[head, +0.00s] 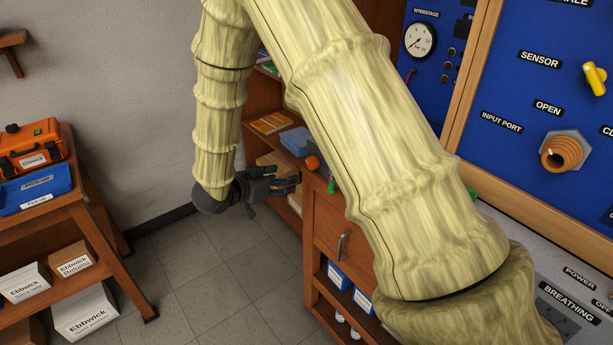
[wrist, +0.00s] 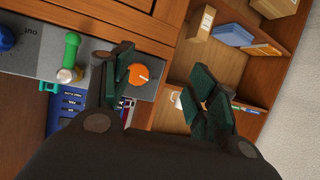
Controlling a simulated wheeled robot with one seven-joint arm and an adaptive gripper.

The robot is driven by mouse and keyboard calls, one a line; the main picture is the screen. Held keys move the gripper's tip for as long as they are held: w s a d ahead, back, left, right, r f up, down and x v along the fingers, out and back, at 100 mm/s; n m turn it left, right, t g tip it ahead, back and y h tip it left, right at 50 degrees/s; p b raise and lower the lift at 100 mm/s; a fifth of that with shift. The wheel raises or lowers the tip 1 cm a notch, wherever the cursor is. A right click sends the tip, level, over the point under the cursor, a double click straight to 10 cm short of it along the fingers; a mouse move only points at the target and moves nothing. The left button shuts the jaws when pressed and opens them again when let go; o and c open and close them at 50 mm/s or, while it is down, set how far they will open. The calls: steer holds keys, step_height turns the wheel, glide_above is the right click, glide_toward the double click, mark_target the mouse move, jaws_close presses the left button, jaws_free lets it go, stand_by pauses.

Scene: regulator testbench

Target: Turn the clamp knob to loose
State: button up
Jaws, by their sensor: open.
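An orange round knob (wrist: 138,74) with a pale pointer mark sits on the grey bench panel in the wrist view, just right of my left finger. It also shows in the head view (head: 312,163), at the bench's far corner. No readable label tells me whether it is the clamp knob. My gripper (wrist: 165,88) is open and empty, its dark green finger pads apart; the orange knob lies in view between them, nearer the left finger. I cannot tell the height gap. In the head view my gripper (head: 286,184) is left of the knob, apart from it.
A green handle (wrist: 71,48) on a brass base stands left of the orange knob, with a blue knob (wrist: 8,38) farther left. A wooden shelf (head: 262,140) with boxes stands behind my gripper. The blue panel (head: 520,90) rises at right; an orange case (head: 30,148) is at left.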

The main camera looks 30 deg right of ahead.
mark_target(309, 165)
step_height(309, 165, up, 5)
steer(key=m+g+b, duration=0.1)
steer(key=m+g, duration=0.2)
steer(key=shift+h, duration=0.4)
steer(key=x, duration=1)
steer(key=shift+s+f+p, duration=0.15)
steer(key=shift+f+p, duration=0.1)
steer(key=shift+p, duration=0.1)
steer(key=shift+c, duration=0.3)
steer(key=shift+r, duration=0.1)
steer(key=c, duration=0.9)
